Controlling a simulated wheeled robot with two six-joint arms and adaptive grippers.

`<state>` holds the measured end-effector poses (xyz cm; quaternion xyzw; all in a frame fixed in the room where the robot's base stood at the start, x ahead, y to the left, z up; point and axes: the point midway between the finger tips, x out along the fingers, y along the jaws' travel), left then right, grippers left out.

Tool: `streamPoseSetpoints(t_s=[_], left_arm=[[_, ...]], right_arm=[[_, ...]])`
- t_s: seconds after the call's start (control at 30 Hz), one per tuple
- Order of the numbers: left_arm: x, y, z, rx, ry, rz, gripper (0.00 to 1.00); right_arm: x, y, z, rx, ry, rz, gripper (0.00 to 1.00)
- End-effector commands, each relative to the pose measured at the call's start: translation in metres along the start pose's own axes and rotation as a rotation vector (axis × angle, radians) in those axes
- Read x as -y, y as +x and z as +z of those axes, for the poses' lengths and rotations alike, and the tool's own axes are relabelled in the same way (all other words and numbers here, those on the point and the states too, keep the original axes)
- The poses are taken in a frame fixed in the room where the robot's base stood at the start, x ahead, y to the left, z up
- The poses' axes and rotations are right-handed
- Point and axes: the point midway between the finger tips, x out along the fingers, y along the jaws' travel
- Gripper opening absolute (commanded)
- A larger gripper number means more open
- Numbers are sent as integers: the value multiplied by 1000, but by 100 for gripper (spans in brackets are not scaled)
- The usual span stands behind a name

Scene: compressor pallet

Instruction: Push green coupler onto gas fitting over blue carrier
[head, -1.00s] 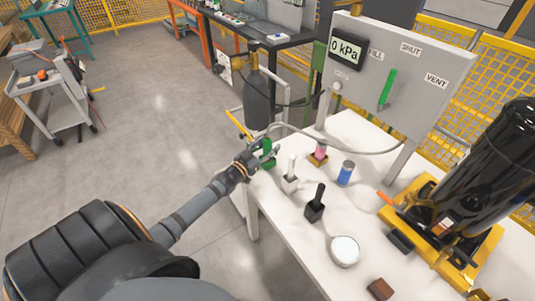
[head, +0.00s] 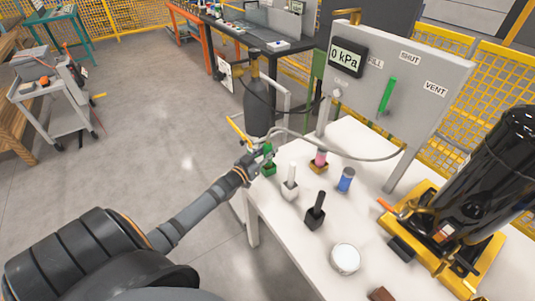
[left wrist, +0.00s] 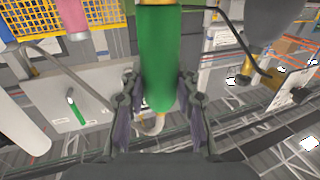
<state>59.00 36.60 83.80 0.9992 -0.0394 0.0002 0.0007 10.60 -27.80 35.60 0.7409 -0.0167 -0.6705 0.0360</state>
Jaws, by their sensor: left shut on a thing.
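My left gripper (head: 266,153) is at the table's left edge, shut on the green coupler. In the left wrist view the coupler (left wrist: 158,55) is a green cylinder between the two fingers, with a small yellow part below it. A blue cylinder with a grey top (head: 346,180) stands upright to the right, apart from the gripper. I cannot make out the gas fitting. My right gripper is not in view.
A pink cylinder in a yellow block (head: 319,161), a white piece (head: 290,180), a black piece (head: 315,208) and a round white tin (head: 345,258) stand on the white table. A grey hose (head: 370,157) arches behind them. The grey panel (head: 412,95) reads 0 kPa.

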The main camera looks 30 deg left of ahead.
Motion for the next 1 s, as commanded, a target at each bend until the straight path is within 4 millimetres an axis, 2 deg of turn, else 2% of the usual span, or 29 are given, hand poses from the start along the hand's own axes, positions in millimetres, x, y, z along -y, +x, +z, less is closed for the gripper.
streamPoseSetpoints(t_s=[0.1,0.27,0.47,0.53,0.7,0.8,1.0], left_arm=[[0,0,-25,-2,3,3,0],[-9,-20,-57,2,-2,2,0],[-21,-49,-96,3,-1,1,0],[-30,-70,-103,7,-3,1,0],[-45,-106,-113,4,-1,1,0],[-51,-118,-117,2,0,0,0],[-55,-129,-120,0,1,0,0]], right_arm=[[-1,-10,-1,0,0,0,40],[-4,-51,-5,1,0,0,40],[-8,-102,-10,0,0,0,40],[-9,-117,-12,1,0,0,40],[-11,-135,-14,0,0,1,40],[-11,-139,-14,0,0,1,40],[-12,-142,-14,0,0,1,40]])
